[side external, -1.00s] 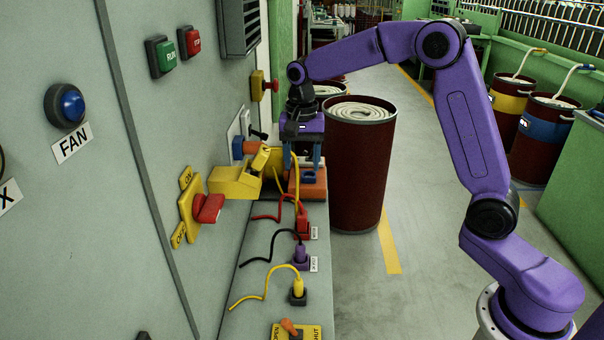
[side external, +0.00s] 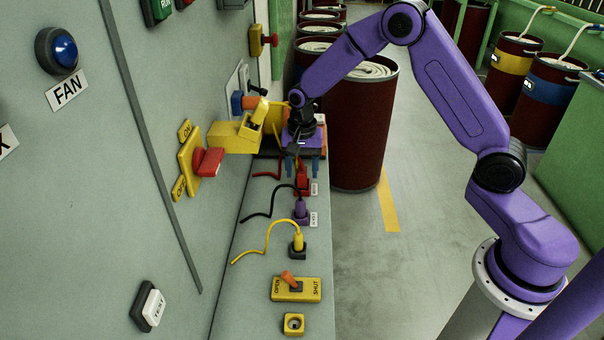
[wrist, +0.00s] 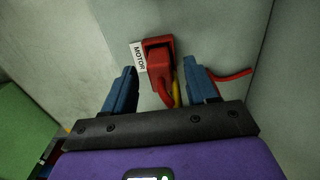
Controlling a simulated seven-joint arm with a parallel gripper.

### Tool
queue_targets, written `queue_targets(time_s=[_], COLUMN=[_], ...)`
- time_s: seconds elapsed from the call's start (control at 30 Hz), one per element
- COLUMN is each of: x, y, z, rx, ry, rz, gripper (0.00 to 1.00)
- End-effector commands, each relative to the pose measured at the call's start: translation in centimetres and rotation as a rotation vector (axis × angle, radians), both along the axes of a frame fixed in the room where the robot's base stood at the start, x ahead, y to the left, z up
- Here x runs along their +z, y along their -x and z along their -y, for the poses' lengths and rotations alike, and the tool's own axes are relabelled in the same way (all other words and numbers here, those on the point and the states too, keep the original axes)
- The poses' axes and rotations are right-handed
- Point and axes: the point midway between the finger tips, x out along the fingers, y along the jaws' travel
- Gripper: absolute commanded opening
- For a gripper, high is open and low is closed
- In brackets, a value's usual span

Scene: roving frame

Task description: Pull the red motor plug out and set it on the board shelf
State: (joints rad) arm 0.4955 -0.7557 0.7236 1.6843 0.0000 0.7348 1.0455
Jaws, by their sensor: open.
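The red motor plug (side external: 304,186) stands on the grey ledge (side external: 262,318) along the panel, beside a white label. In the wrist view the red plug (wrist: 158,58) sits next to the MOTOR label (wrist: 138,57), with a red cord running from it. My gripper (side external: 302,168) is open just above and behind the plug, its blue fingers pointing down and partly overlapping it in the picture. In the wrist view the gripper (wrist: 160,78) has a finger on either side of the plug's line, with nothing held. I cannot tell which surface is the board shelf.
A purple plug (side external: 301,210) and a yellow plug (side external: 298,242) stand nearer on the ledge, with cords. An OPEN/SHUT lever (side external: 296,288) is nearer still. A dark red drum (side external: 362,135) stands beyond.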

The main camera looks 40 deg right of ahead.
Motion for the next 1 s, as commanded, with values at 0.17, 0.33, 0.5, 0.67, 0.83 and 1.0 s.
queue_targets(time_s=[0.17,0.33,0.5,0.67,0.83,1.0], x=[-1.6,-2.1,-2.1,-2.1,-2.1,-1.7], y=[0.0,0.0,0.0,0.0,0.0,-0.1], z=[0.0,0.0,0.0,0.0,0.0,0.0], rx=[0.000,0.000,0.000,0.000,0.000,0.000], ry=[0.000,0.000,-0.001,0.000,-0.001,-0.001], rz=[0.000,0.001,0.002,0.001,0.002,0.002], gripper=[0.57,0.57,0.57,0.25,0.00,0.00])
